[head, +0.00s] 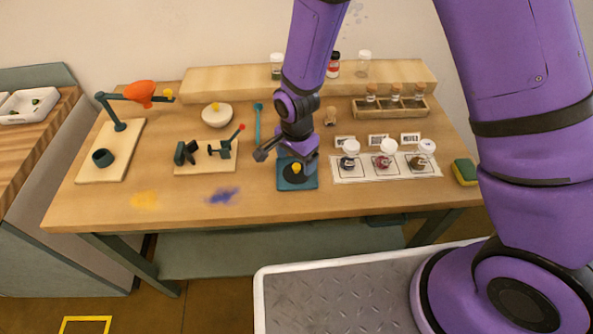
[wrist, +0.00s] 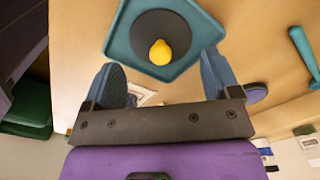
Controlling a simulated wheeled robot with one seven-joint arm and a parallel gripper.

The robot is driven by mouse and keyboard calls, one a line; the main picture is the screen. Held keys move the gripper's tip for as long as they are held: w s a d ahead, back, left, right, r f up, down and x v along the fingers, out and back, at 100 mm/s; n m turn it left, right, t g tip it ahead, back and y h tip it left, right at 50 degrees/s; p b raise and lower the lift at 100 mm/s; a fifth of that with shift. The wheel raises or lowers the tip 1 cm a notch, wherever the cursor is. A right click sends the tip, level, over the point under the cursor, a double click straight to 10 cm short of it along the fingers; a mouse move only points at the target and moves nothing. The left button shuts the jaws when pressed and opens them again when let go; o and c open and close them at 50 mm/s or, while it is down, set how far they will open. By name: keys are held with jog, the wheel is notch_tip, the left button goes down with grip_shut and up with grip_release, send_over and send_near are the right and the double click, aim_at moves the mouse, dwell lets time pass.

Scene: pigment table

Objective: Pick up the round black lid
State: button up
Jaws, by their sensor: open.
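The round black lid (head: 291,177) has a yellow knob (head: 296,167) in its middle. It lies flat on a square teal tray (head: 309,186) near the table's front edge. My gripper (head: 286,160) is over the tray, and part of the lid is hidden behind it in the head view. In the wrist view the lid (wrist: 145,28) and its knob (wrist: 160,53) show whole, just beyond the fingertips. My gripper (wrist: 164,72) is open and empty there, its two blue-grey fingers apart on either side of the knob's line.
Right of the tray, a white mat (head: 345,177) carries several small jars with white lids. To the left stand a wooden board with a small clamp device (head: 222,150) and a white bowl (head: 217,118). A teal tool (head: 258,125) lies behind.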

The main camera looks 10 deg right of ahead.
aim_at(297, 165)
jog(key=shift+f, duration=1.9)
jog(key=c, duration=0.5)
jog(key=shift+c, duration=0.2)
